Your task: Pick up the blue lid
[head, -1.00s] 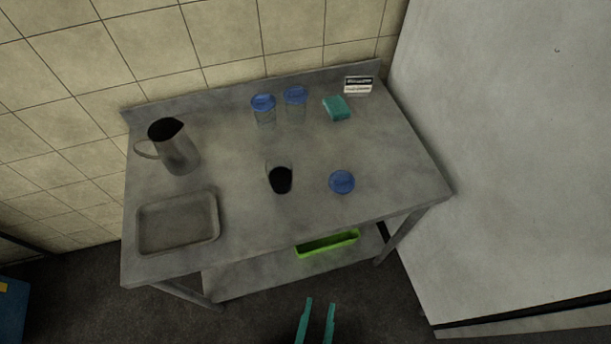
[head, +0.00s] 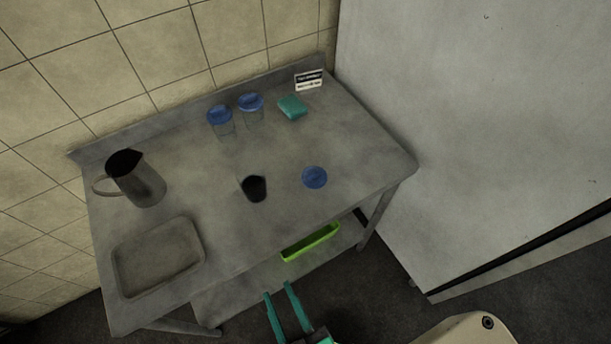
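A round blue lid (head: 314,177) lies by itself on the grey metal table (head: 290,210), near its front right edge. Two more blue lids sit on clear jars at the back of the table, the left jar (head: 221,124) and the right jar (head: 251,109). My gripper (head: 279,291) is in front of the table, low in the picture. Its two teal fingers are apart with nothing between them. It is clear of the loose lid, below and to the left of it in the picture.
A glass with dark contents (head: 253,187) stands left of the loose lid. A metal pitcher (head: 137,180) and a tray (head: 157,258) are at the left. A teal block (head: 292,107) and a small label card (head: 309,80) are at the back. A green bin (head: 311,242) sits on the lower shelf.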

